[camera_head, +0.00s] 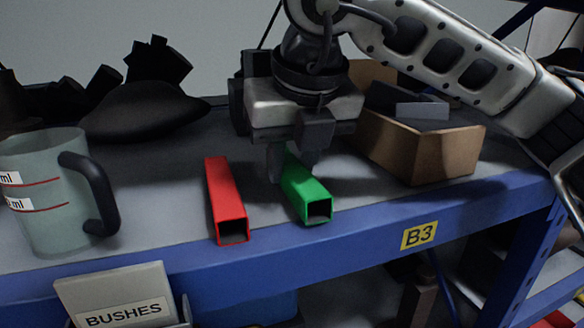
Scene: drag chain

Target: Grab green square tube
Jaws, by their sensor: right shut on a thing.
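A green square tube (307,190) lies on the grey shelf top, its open end facing the front edge. My right gripper (290,168) comes down from above and is shut on the tube's rear part, with a finger on either side. The gripper hides the far end of the tube. A red square tube (226,200) lies just left of it, apart from it, also with its open end toward the front. My left gripper is not in view.
A measuring jug (45,195) stands at the left. A cardboard box (425,150) with grey items is close to the right of the gripper. Dark objects (140,105) lie at the back left. The blue shelf edge (350,235) with a B3 label runs along the front, above a BUSHES bin (118,290).

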